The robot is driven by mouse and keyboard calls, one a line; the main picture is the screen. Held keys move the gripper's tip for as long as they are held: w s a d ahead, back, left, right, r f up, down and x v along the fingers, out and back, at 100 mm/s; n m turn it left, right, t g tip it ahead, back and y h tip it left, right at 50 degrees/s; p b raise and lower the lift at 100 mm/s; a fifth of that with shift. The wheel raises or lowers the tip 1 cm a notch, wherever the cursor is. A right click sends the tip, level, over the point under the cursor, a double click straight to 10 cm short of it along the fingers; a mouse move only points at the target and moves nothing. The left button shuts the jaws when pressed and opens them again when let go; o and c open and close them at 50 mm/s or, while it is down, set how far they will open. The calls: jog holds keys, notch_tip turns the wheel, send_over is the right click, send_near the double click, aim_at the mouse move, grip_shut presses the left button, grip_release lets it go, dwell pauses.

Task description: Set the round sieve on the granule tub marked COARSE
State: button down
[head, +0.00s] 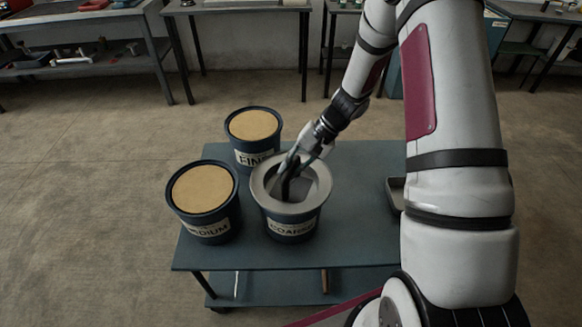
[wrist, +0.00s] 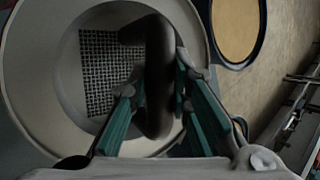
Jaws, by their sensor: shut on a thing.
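The round grey sieve (head: 265,201) is over the mouth of the dark blue tub marked COARSE (head: 292,230), and its wide rim hides the tub's top. It looks level and about centred; I cannot tell whether it bears on the tub or hangs just above it. In the wrist view the sieve (wrist: 38,75) shows its sloped wall and square mesh. A dark upright grip (wrist: 158,75) stands inside it. My gripper (head: 290,180) reaches down into the sieve, its green-padded fingers (wrist: 160,88) shut on that grip.
The tub marked FINE (head: 243,157) stands close behind, and the tub marked MEDIUM (head: 207,231) stands to the left; both hold tan granules. All stand on a blue-grey table (head: 350,240), clear at the right front. A grey tray (head: 395,193) is partly hidden by my arm.

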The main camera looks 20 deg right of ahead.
jog(key=shift+f, duration=0.55)
jog(key=c, duration=1.4)
grip_release()
jog(key=v, duration=1.2)
jog(key=s+a+r+n+h, duration=0.25)
jog(key=s+r, duration=0.25)
jog(key=r, duration=0.3)
jog(key=s+a+r+n+h, duration=0.2)
jog(key=s+a+r, duration=0.2)
jog(key=s+r, duration=0.3)
jog(key=s+r+n+t+h, duration=0.2)
jog(key=s+r, duration=0.4)
jog(key=s, duration=0.7)
jog(key=shift+a+r+t+h, duration=0.2)
jog(key=shift+t+h, duration=0.35)
jog(key=shift+t, duration=0.55)
